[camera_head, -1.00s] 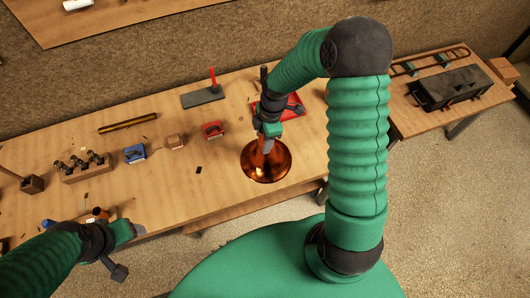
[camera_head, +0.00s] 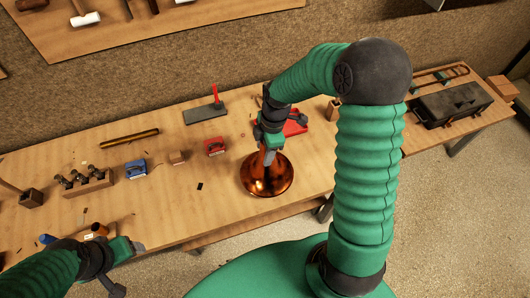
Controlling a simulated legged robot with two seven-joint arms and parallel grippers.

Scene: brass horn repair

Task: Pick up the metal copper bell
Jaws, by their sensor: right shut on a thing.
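The copper bell (camera_head: 266,180) stands flared end down at the front of the workbench, shiny and reddish. My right gripper (camera_head: 269,156) reaches down from above and is shut on the bell's narrow upper part, which the fingers partly hide. Whether the bell's rim touches the bench cannot be told. My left gripper (camera_head: 138,247) is at the lower left, by the front edge of the bench, away from the bell. Its fingers are too small to tell their opening.
The workbench (camera_head: 160,217) holds a blue box (camera_head: 135,168), a red box (camera_head: 214,146), a wooden block with several tools (camera_head: 84,184), a brass tube (camera_head: 129,138) and a grey plate with a red post (camera_head: 205,113). A red tray (camera_head: 295,127) lies behind my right gripper.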

